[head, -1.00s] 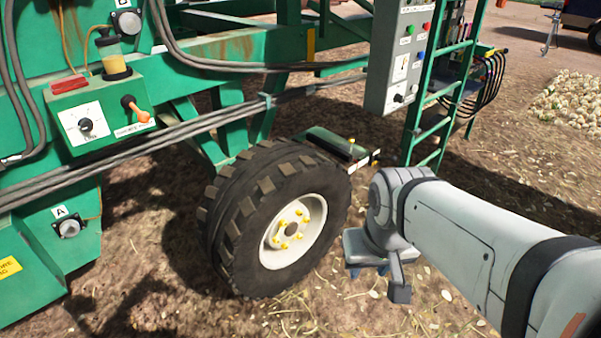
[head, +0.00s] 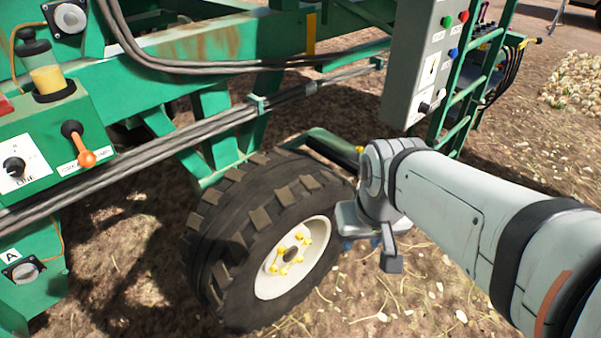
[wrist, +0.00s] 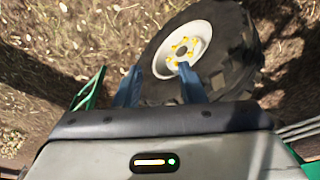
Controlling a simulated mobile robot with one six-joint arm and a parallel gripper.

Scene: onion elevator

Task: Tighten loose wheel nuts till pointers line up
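The wheel (head: 265,235) has a black lugged tyre and a cream rim (head: 293,257) with several yellow nut pointers (head: 286,262) around its hub. It also shows in the wrist view (wrist: 225,50), with its yellow pointers (wrist: 183,47) at upper middle. Which pointers are out of line is too small to tell. My gripper (wrist: 158,82) shows two blue fingers spread apart with nothing between them. In the wrist view the right fingertip overlaps the lower rim; whether it touches cannot be told. In the head view my gripper is mostly hidden by my wrist, right of the wheel.
The green machine frame (head: 225,45) with cables (head: 170,145) runs above and behind the wheel. A grey control box (head: 414,70) and green ladder (head: 465,95) stand behind my arm. An orange-handled lever (head: 80,145) is at left. Straw-strewn ground (head: 400,315) lies open in front.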

